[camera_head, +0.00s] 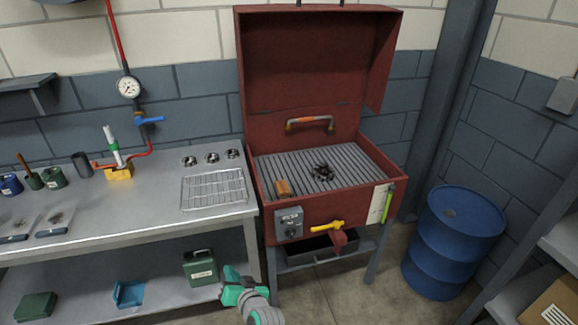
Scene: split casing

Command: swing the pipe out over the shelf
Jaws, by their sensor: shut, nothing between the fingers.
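A red casing (330,68) stands open with its lid raised against the wall. At its front, a short dark red pipe (345,240) sticks out beside a yellow lever (326,226). Below it, between the casing's legs, is a grey shelf (290,268) with a dark tray (322,246) on it. A thin red pipe (114,38) also runs down the wall at left; I cannot tell which pipe is meant. My gripper (232,286), green and grey, is shut and empty at the bottom, left of the casing and apart from both pipes.
A metal workbench (120,220) at left bears a wire rack (213,190), knobs and small pots. Its lower level holds a green canister (200,268) and a blue bracket (128,295). A blue drum (452,250) stands at right beside a side rack. Some floor in front is clear.

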